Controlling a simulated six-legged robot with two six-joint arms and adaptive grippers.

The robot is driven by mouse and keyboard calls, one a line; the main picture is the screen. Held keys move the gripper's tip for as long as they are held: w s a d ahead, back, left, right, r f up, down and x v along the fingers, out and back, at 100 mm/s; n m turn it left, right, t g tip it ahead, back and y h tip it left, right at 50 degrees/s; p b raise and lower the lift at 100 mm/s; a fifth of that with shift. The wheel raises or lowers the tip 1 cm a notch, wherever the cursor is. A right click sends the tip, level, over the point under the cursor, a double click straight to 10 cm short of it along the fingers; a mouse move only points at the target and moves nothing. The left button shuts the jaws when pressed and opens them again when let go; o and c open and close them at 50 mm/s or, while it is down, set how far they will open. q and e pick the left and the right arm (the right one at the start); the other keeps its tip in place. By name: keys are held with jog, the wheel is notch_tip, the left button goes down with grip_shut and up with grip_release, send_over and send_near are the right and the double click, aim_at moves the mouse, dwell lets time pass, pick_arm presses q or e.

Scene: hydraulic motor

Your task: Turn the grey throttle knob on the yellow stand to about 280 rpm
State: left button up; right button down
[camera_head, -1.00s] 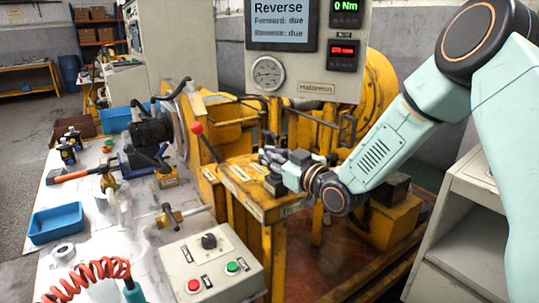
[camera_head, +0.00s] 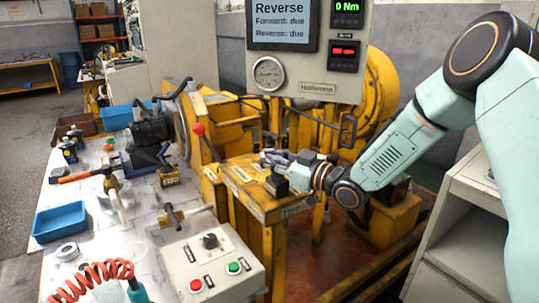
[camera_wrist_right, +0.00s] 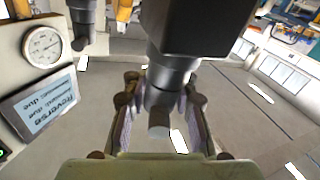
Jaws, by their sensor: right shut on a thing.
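The yellow stand (camera_head: 243,176) stands at the middle of the head view, with labels on its top. My right gripper (camera_head: 270,159) reaches over its top from the right. In the right wrist view, my right gripper (camera_wrist_right: 160,112) has its fingers on both sides of a grey cylindrical knob (camera_wrist_right: 159,122), shut on it. A large dark body (camera_wrist_right: 195,30) lies behind the knob there. In the head view the fingers hide much of the knob, and a dark block (camera_head: 277,186) shows just below them. My left gripper is not in view.
The instrument panel (camera_head: 318,88) has a "Reverse" screen (camera_head: 281,23), a gauge (camera_head: 269,73), a green "0 Nm" display (camera_head: 347,8) and an unreadable red display (camera_head: 344,51). A red-tipped lever (camera_head: 199,130) rises left of the stand. A button box (camera_head: 208,265) stands in front.

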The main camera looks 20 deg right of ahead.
jog(key=c, duration=1.1)
grip_release()
jog(key=v, duration=0.6)
jog(key=shift+w+d+r, duration=0.1)
jog(key=shift+v, duration=0.85)
